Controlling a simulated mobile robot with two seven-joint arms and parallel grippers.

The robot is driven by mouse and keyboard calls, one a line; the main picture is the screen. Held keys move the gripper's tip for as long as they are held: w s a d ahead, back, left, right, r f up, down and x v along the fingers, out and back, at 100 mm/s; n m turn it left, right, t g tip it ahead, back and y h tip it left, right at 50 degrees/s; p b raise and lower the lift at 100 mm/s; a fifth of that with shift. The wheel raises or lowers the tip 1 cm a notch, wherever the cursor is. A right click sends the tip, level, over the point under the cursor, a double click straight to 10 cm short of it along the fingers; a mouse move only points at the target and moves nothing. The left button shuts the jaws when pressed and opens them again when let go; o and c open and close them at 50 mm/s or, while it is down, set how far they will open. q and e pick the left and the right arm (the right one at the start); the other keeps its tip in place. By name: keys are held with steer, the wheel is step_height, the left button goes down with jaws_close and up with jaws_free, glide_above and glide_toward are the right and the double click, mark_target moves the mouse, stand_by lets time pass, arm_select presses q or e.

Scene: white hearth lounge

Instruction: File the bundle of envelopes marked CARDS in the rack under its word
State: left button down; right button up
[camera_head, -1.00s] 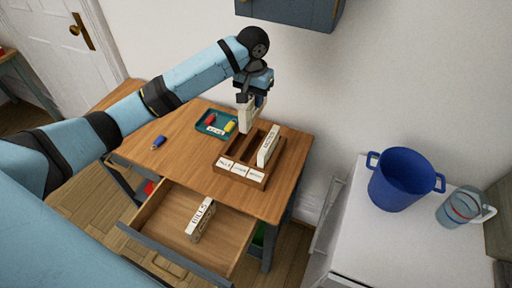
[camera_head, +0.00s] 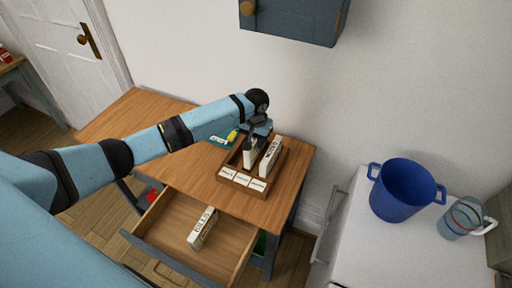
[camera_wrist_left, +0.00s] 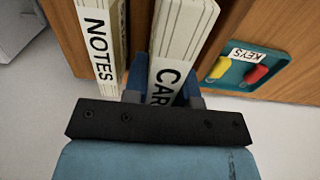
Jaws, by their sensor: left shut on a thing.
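My left gripper (camera_head: 256,138) is shut on the CARDS bundle (camera_head: 250,154), a cream block of envelopes, which also fills the middle of the left wrist view (camera_wrist_left: 180,32). The bundle is upright at the wooden rack (camera_head: 262,190), over or in its middle slot; I cannot tell how deep its lower end sits. The NOTES bundle (camera_head: 270,160) stands in the right slot, beside it, and shows in the left wrist view (camera_wrist_left: 100,45). Three white labels line the rack's front, too small to read. My right gripper is not in view.
The BILLS bundle (camera_head: 202,230) lies in the open drawer (camera_head: 228,248). A teal KEYS tray (camera_wrist_left: 275,62) with red and yellow items is on the desk, partly hidden by my arm in the head view. A blue bucket (camera_head: 403,192) and a jug (camera_head: 460,218) stand at right.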

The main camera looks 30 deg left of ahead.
arm_select(q)
steer(key=shift+f, duration=1.95)
steer(key=c, duration=0.9)
jaws_free()
steer(key=shift+f, duration=0.15)
step_height(320, 180, up, 12)
steer(key=shift+r, duration=0.15)
steer(key=shift+s, duration=0.1)
